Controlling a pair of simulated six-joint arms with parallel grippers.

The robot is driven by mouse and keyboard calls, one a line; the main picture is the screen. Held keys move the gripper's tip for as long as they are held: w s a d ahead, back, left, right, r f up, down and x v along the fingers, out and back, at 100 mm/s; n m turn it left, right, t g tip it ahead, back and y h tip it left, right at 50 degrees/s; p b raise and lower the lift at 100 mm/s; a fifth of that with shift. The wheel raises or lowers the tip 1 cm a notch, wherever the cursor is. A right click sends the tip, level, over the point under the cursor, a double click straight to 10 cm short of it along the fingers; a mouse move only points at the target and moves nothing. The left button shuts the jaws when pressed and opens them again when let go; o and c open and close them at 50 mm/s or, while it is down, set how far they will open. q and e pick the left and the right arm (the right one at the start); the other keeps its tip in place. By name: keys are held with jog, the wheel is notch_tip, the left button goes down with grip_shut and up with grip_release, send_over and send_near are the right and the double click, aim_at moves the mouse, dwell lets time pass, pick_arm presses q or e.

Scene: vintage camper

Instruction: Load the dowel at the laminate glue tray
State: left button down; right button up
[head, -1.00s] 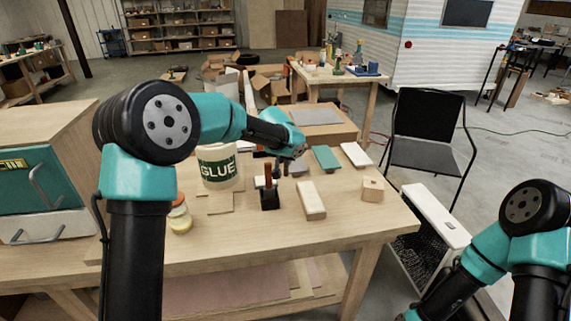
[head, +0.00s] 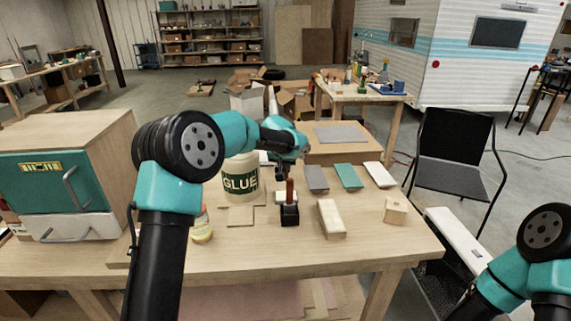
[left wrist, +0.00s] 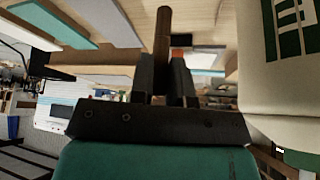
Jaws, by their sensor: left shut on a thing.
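My left gripper (head: 287,160) is over the middle of the workbench, between the glue tub and the sample slabs. The left wrist view shows its dark fingers (left wrist: 165,80) shut on a slim brown dowel (left wrist: 162,40), which sticks out past the tips. In the head view the brown dowel (head: 290,189) hangs roughly upright below the gripper, above a small black block (head: 290,215). I cannot tell whether its lower end touches the block. A small white piece is partly hidden behind it. No thing is clearly a glue tray. My right gripper is out of view.
The glue tub (head: 240,180) stands close left of the gripper, with a small jar (head: 201,228) nearer. Grey (head: 316,178), green (head: 348,176) and white (head: 380,174) slabs lie to the right. A pale wood bar (head: 331,219) and wood block (head: 396,211) lie nearer the front.

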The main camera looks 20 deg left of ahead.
pick_arm(q)
jog(key=shift+f, duration=2.9)
jog(key=shift+f, duration=0.55)
jog(key=shift+r, duration=0.15)
notch_tip(320, 180, up, 7)
dwell(0.7)
dwell(0.5)
